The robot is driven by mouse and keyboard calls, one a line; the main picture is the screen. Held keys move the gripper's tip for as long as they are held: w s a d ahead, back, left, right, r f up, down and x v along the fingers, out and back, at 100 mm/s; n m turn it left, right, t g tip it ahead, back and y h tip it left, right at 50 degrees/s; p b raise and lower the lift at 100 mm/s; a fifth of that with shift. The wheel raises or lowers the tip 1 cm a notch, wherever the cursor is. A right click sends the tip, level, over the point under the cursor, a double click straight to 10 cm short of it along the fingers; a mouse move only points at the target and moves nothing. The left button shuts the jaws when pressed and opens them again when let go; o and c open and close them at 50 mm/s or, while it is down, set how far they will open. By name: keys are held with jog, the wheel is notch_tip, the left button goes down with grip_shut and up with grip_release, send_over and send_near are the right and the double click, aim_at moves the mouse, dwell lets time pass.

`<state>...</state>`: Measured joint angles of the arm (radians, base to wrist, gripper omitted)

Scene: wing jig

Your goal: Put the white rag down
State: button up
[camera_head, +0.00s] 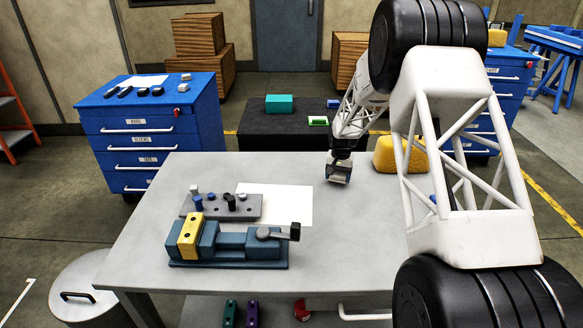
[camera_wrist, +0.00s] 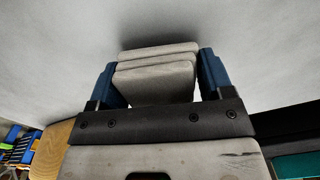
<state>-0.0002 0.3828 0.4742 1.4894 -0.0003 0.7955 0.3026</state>
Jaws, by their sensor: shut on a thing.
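The white rag (camera_wrist: 155,82) is a folded, greyish-white block of several layers. My gripper (camera_wrist: 157,80) is shut on it, with a blue finger at each side of it in the wrist view. In the head view my gripper (camera_head: 340,174) is above the right part of the grey table (camera_head: 330,245), and the rag (camera_head: 339,180) shows as a small pale patch at its tip. I cannot tell whether the rag touches the table.
A blue vise with a yellow block (camera_head: 190,236), a grey peg holder (camera_head: 250,208) and a white sheet (camera_head: 290,203) are on the table's left half. A yellow rounded thing (camera_head: 390,155) is at the back right. The table's front middle is clear.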

jog(key=s+a+r+m, duration=0.1)
jog(key=s+a+m, duration=0.1)
jog(key=a, duration=0.1)
jog(key=s+a+r+m, duration=0.2)
jog(key=s+a, duration=0.1)
jog(key=s+a+r+m, duration=0.2)
jog(key=s+a+m, duration=0.1)
jog(key=a, duration=0.1)
jog(key=shift+s, duration=0.15)
jog(key=s+a+r+m, duration=0.3)
jog(key=s+a+m, duration=0.4)
jog(key=s, duration=0.3)
jog(key=shift+a+r+m, duration=0.25)
jog(key=shift+a+m, duration=0.05)
jog(key=shift+a, duration=0.2)
jog(key=shift+f, duration=0.1)
send_over(292, 217)
jog(key=shift+a+f, duration=0.1)
jog(key=shift+f, duration=2.3)
jog(key=shift+f, duration=2.3)
jog(key=shift+f, duration=0.65)
